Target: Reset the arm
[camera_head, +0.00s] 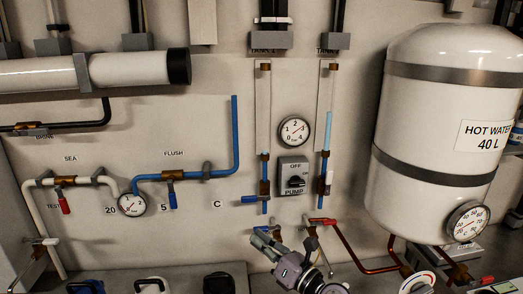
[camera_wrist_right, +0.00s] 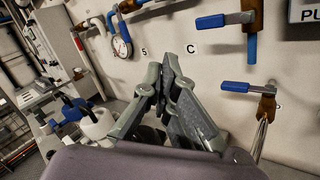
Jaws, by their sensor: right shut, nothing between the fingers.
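My right gripper (camera_head: 266,245) is at the bottom centre of the head view, in front of the grey wall panel and below the pump switch (camera_head: 294,180). In the right wrist view its two grey fingers (camera_wrist_right: 172,75) come together at the tips, with nothing held between them. The fingers look clear of the wall and its valves. My left gripper is in neither view.
A blue valve handle (camera_wrist_right: 238,87) is right of the fingers in the wrist view. The white hot water tank (camera_head: 415,130) stands at right. Several handled containers line the bottom edge.

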